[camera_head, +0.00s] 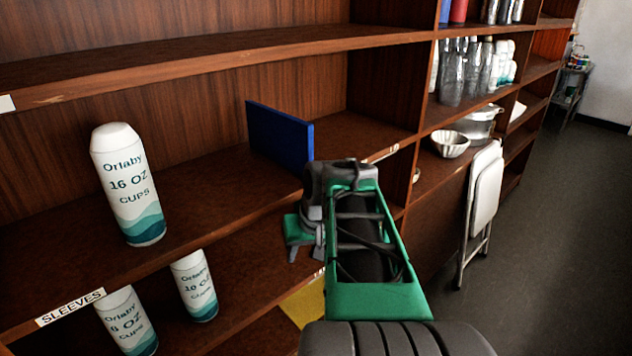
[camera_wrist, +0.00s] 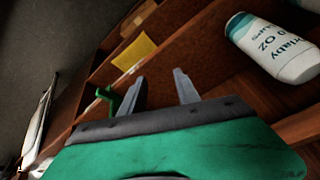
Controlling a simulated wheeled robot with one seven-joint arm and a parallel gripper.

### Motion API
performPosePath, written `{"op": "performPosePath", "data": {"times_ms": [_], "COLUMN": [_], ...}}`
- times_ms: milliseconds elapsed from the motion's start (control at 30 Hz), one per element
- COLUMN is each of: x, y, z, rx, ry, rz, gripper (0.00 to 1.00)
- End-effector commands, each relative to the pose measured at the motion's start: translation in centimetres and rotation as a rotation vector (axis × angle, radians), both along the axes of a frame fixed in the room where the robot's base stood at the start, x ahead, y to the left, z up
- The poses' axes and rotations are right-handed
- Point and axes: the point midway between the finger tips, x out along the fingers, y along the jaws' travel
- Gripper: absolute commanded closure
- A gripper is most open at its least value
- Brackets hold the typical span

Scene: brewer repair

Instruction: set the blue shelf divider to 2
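The blue shelf divider (camera_head: 280,137) stands upright on the middle shelf (camera_head: 215,185), right of a white cup sleeve labelled "Orlaby 16 OZ CUPS" (camera_head: 128,185). My arm hides part of the shelf front near it. My gripper (camera_head: 299,240) is in front of the shelf edge, below and right of the blue divider and apart from it. In the wrist view my gripper (camera_wrist: 160,80) has its two fingers spread with nothing between them. The blue divider is not visible in the wrist view.
A yellow panel (camera_head: 305,302) is on the lower shelf, also in the wrist view (camera_wrist: 135,52). Cup sleeves (camera_head: 195,285) stand there too. A "SLEEVES" label (camera_head: 70,307) is on the shelf edge. A folded chair (camera_head: 484,195) leans at right, beside open floor.

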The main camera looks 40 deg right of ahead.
Motion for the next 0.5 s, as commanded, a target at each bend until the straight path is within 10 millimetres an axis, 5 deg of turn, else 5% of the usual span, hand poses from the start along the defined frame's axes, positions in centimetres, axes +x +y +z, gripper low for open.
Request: {"op": "performPosePath", "data": {"times_ms": [33, 200, 300, 400, 500], "x": [-0.8, -4.2, -4.0, -2.1, -0.8], "y": [-3.7, -13.1, -17.4, -18.2, -16.8], "z": [-0.3, 0.4, 4.2, 9.3, 13.5], "rx": [0.005, 0.007, -0.040, -0.105, -0.153], "ry": [-0.012, -0.063, -0.154, -0.242, -0.310], "rz": [-0.064, -0.201, -0.156, -0.013, 0.135], "gripper": [0.62, 0.62, 0.62, 0.62, 0.62]}}
